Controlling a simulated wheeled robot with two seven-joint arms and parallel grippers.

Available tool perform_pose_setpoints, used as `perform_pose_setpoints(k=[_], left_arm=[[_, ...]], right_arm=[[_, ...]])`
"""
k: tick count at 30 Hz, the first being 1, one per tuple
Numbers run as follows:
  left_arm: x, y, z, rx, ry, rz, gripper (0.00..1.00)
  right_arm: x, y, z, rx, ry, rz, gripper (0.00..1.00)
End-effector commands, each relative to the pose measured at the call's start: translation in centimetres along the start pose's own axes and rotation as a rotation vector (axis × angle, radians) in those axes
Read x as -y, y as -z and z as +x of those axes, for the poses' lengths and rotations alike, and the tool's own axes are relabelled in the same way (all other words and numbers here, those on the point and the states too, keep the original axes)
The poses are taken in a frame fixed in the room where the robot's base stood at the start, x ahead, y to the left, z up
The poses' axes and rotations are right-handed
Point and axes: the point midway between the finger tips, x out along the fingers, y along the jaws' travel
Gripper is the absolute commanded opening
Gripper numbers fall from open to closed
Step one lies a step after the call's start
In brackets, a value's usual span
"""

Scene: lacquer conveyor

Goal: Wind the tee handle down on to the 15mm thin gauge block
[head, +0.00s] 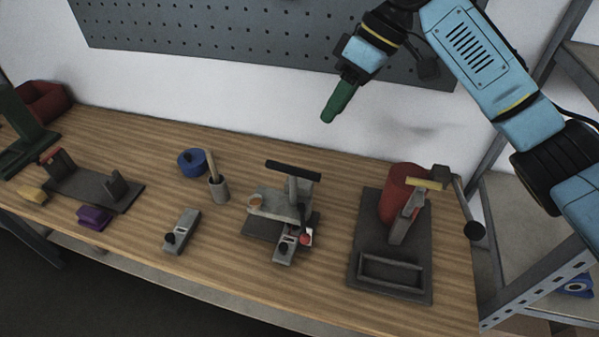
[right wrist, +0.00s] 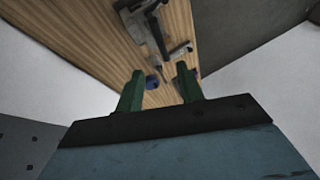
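The tee handle (head: 293,171) is a dark bar across the top of a grey upright post on a small press-like fixture (head: 262,205) at mid-table. A grey block with a dark knob and a pale label (head: 286,248) sits at the front foot of that fixture, beside a small red part. A second grey block with a dark knob (head: 182,231) lies to the left on the table. I cannot read which is the 15mm thin one. My right gripper (head: 337,104) hangs high above the back edge, clear of the handle. Its green fingers are apart and empty in the right wrist view (right wrist: 160,88). My left gripper is out of view.
A blue round pot (head: 192,162) and a grey cup with a stick (head: 218,188) stand left of the fixture. A dark plate with a red cylinder (head: 394,193) and an open frame (head: 391,274) is on the right. Purple (head: 93,217) and yellow (head: 33,193) blocks lie left.

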Motion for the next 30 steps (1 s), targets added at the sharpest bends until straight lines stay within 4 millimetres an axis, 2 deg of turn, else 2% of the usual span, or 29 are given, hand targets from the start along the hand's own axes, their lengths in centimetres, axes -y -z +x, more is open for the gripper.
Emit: perform_pose_setpoints(k=[5, 8, 21, 24, 30], left_arm=[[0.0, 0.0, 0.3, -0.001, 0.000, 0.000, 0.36], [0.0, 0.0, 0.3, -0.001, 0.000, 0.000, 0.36], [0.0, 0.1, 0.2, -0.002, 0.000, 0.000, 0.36], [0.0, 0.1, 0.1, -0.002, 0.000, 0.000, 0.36], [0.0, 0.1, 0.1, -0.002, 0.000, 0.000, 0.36]], right_arm=[[-0.1, -0.2, 0.2, -0.010, -0.001, -0.079, 0.38], [-0.1, -0.1, 1.2, -0.010, 0.002, -0.081, 0.38], [-0.1, -0.1, 9.9, -0.009, 0.003, -0.078, 0.38], [-0.1, -0.1, 11.5, -0.008, 0.001, -0.078, 0.38], [-0.1, 0.0, 13.1, -0.009, 0.000, -0.078, 0.38]])
